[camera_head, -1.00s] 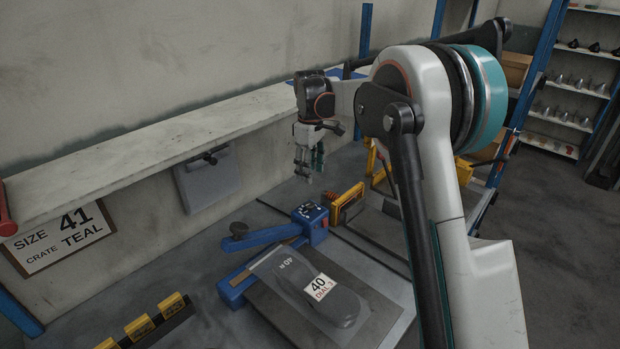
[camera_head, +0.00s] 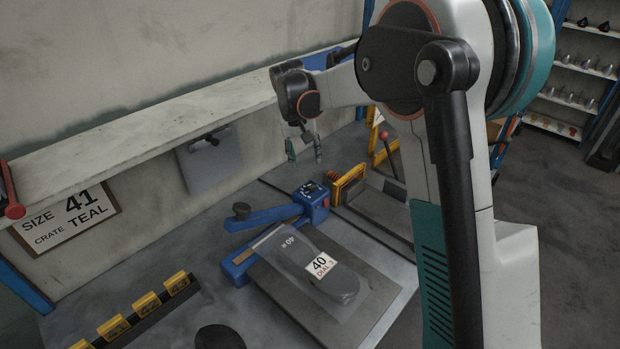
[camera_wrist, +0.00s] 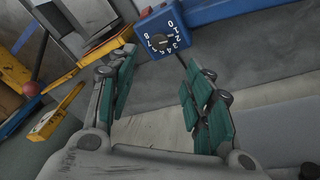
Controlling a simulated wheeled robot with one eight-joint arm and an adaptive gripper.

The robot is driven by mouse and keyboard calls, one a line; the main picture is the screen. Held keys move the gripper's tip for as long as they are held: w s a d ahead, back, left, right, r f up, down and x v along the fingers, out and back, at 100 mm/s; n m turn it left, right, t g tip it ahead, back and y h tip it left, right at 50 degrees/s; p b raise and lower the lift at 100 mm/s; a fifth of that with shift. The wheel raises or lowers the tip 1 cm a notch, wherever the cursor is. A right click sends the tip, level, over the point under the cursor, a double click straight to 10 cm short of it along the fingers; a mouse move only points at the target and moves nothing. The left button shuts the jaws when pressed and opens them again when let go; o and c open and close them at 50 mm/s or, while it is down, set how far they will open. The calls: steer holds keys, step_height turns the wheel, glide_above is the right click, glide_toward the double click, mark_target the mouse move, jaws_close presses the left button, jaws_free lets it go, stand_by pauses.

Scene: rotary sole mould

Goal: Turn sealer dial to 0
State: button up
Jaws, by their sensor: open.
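The sealer dial (camera_wrist: 158,42) is a dark round knob on a blue box, ringed by white numerals, at the top middle of the wrist view. The sealer's blue box (camera_head: 312,199) also shows in the head view, at the end of a blue arm (camera_head: 262,217); the dial's setting is too small to read for certain. My gripper (camera_wrist: 155,85) is open and empty, its green-padded fingers spread wide. The dial lies beyond the fingertips, apart from them. In the head view my gripper (camera_head: 304,150) hangs above and behind the blue box.
A sole in a clear bag labelled 40, dial 3 (camera_head: 321,265) lies on the grey plate. A yellow frame (camera_head: 349,184) stands right of the box. A sign (camera_head: 65,218) reads size 41, crate teal. A wall shelf (camera_head: 150,140) runs behind the gripper. Yellow numbered blocks (camera_head: 146,303) sit front left.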

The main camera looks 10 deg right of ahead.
steer(key=s+a+m+t, duration=0.1)
steer(key=s+m, duration=0.1)
steer(key=m, duration=0.3)
steer(key=m+h+b, duration=0.1)
steer(key=b, duration=0.1)
glide_toward(311, 184)
steer(key=x, duration=0.7)
steer(key=shift+d+f, duration=0.15)
steer(key=shift+f, duration=0.2)
steer(key=c, duration=1.1)
